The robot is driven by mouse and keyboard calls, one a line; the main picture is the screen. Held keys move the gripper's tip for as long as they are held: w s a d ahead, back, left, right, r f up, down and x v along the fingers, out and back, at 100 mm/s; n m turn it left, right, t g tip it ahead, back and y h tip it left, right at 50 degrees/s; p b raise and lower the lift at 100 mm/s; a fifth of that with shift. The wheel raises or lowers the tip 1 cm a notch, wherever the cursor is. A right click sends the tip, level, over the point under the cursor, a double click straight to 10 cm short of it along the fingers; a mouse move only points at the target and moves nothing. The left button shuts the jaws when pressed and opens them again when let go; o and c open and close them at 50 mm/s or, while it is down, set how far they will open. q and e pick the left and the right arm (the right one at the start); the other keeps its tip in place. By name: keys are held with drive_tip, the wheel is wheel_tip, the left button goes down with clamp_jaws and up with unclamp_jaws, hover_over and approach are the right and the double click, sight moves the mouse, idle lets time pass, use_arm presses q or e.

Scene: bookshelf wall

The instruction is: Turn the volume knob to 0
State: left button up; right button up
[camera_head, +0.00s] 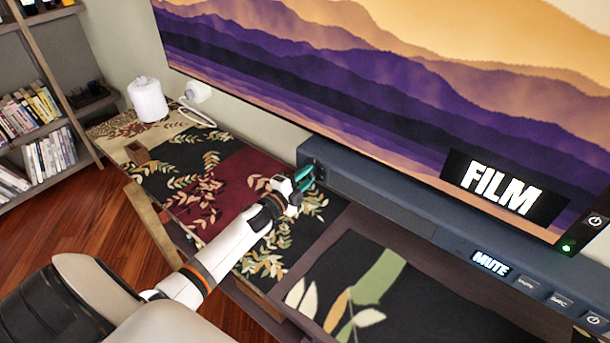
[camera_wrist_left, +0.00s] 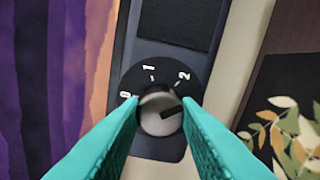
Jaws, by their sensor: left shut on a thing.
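The volume knob (camera_wrist_left: 160,112) is a round silver knob with a dark pointer mark, on a black dial marked 0, 1 and 2 in the left wrist view. The pointer points right, past the 2. Any further marks are hidden by the fingers. The dial is on the left end of the dark soundbar (camera_head: 400,208). My left gripper (camera_head: 306,176) has teal fingers on both sides of the knob, shut on it; its fingers also show in the left wrist view (camera_wrist_left: 160,118). My right gripper is out of view.
A large TV screen (camera_head: 390,80) showing "FILM" stands behind the soundbar. The soundbar's display (camera_head: 491,262) reads "MUTE", with buttons to its right. A bookshelf (camera_head: 62,105) is at left.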

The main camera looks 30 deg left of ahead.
use_arm(q)
drive_tip(key=n+p, duration=0.1)
drive_tip(key=n, duration=0.2)
drive_tip(key=shift+n, duration=0.4)
drive_tip(key=n, duration=0.3)
drive_tip(key=shift+n+p, duration=0.3)
drive_tip(key=shift+p, duration=0.1)
drive_tip(key=n, duration=0.3)
drive_tip(key=shift+n+p, duration=0.3)
drive_tip(key=n, duration=0.3)
drive_tip(key=shift+f+n, duration=0.1)
drive_tip(key=shift+n, duration=0.2)
drive_tip(key=n, duration=0.2)
drive_tip(key=shift+n, duration=0.3)
drive_tip(key=n, duration=0.3)
drive_tip(key=shift+d+n, duration=0.1)
drive_tip(key=shift+n, duration=0.2)
drive_tip(key=n+b, duration=0.1)
drive_tip(key=n, duration=0.2)
drive_tip(key=shift+f+n, duration=0.1)
drive_tip(key=shift+n, duration=0.3)
drive_tip(key=shift+n+b, duration=0.65)
drive_tip(key=shift+n, duration=1.15)
